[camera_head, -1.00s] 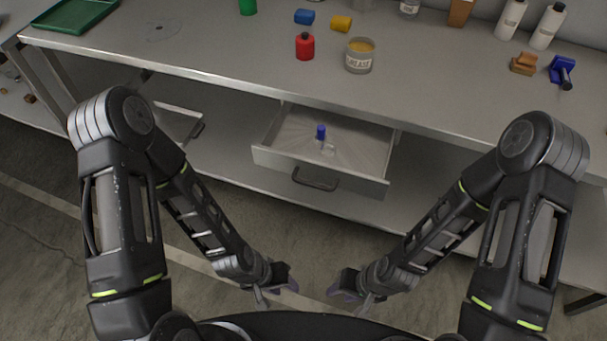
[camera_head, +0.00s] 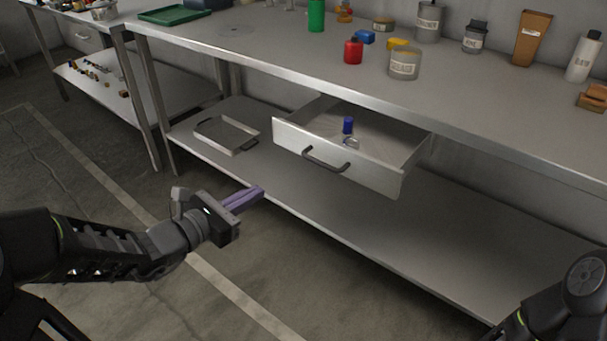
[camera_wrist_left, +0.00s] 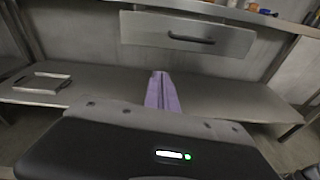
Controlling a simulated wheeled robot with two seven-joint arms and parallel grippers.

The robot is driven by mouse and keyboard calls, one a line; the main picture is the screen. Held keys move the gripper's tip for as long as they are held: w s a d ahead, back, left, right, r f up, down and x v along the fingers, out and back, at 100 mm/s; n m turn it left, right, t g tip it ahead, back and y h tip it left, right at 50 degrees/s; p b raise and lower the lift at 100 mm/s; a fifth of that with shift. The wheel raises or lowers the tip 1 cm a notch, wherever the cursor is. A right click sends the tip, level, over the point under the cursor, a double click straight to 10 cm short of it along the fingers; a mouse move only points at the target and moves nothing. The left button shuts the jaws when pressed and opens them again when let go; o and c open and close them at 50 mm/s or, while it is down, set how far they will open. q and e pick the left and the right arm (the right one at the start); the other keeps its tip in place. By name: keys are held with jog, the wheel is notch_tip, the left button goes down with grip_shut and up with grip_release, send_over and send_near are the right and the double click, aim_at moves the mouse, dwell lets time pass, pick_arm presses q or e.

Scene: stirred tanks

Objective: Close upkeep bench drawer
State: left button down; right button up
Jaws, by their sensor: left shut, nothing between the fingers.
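The bench drawer (camera_head: 345,152) hangs open under the bench top, pulled out toward me. A dark bar handle (camera_head: 325,160) is on its front. A small blue-capped item (camera_head: 348,125) and a small clear or pale thing (camera_head: 351,142) are inside it. The drawer front also shows in the left wrist view (camera_wrist_left: 187,35), ahead of and above the fingers. My left gripper (camera_head: 250,198) is shut and empty, its purple fingers in front of the lower shelf, apart from the drawer and left of its handle. My right gripper is out of view; only part of that arm shows at lower right.
The bench top (camera_head: 280,60) holds a red bottle (camera_head: 353,51), a grease jar (camera_head: 405,63) and several other containers. A metal tray (camera_head: 228,135) lies on the lower shelf (camera_head: 390,230), left of the drawer. Another bench stands at left. Floor in front is clear.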

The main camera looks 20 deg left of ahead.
pick_arm(q)
jog(key=r, duration=0.1)
jog(key=r+n+t, duration=0.1)
jog(key=r, duration=0.1)
jog(key=shift+w+a+r+n+t, duration=0.3)
jog(key=shift+t, duration=0.1)
jog(key=shift+w+d, duration=0.1)
jog(key=b, duration=0.2)
send_near(301, 142)
jog(key=x, duration=0.6)
jog(key=shift+f, duration=0.1)
jog(key=shift+w+d, duration=0.15)
jog(key=shift+w, duration=0.25)
